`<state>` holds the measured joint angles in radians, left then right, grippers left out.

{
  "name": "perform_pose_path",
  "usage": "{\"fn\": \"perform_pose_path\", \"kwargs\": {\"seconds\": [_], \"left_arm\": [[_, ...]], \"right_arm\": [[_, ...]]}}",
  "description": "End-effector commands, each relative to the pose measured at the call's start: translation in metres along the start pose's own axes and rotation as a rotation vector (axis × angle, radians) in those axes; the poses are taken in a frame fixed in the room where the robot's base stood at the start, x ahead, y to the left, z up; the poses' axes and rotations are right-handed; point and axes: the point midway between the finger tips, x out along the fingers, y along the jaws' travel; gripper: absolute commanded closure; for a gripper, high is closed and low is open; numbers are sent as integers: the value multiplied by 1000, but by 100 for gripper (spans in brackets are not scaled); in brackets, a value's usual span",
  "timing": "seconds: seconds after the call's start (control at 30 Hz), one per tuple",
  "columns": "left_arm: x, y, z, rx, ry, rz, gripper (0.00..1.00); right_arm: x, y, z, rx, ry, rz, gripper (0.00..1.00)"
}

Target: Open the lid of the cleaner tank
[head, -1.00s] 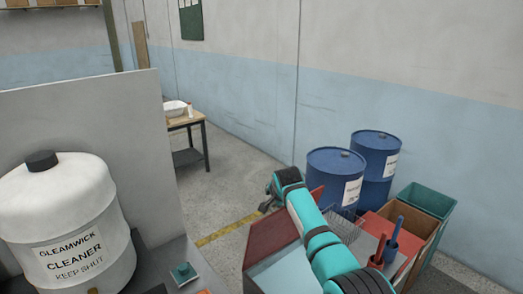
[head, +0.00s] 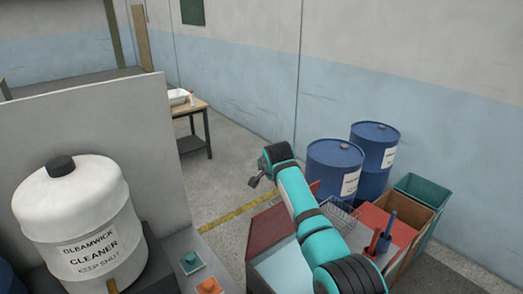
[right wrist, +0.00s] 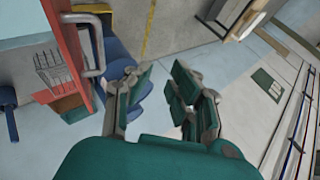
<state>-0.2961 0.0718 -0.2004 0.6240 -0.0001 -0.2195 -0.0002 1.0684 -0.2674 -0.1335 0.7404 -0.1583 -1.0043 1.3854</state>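The cleaner tank (head: 95,232) is a white rounded drum at the left of the head view, labelled "GLEAMWICK CLEANER KEEP SHUT". Its domed white lid (head: 85,195) sits down on the body and carries a black knob (head: 60,165). My right gripper (head: 256,182) is well to the right of the tank, beyond a grey partition edge and over the floor. In the right wrist view its fingers (right wrist: 162,95) are apart with nothing between them. The tank does not show in the right wrist view. My left gripper is not in view.
A grey partition (head: 100,130) stands behind the tank. Teal (head: 191,260) and orange (head: 209,286) pieces lie beside it. A red-sided cart (head: 268,228), blue drums (head: 335,165) and bins (head: 420,195) stand right. A table (head: 195,110) stands behind; floor between is clear.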

Motion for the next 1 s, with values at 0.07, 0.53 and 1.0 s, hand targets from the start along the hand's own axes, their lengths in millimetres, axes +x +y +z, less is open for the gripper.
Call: {"fn": "perform_pose_path", "kwargs": {"seconds": [0.07, 0.53, 1.0], "left_arm": [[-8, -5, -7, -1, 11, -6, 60], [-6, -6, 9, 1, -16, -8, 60], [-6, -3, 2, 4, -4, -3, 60]], "right_arm": [[0, 7, 2, 1, -5, 23, 79], [-22, -6, 4, 0, -1, 30, 79], [-47, -26, 6, 0, -1, 31, 79]]}}
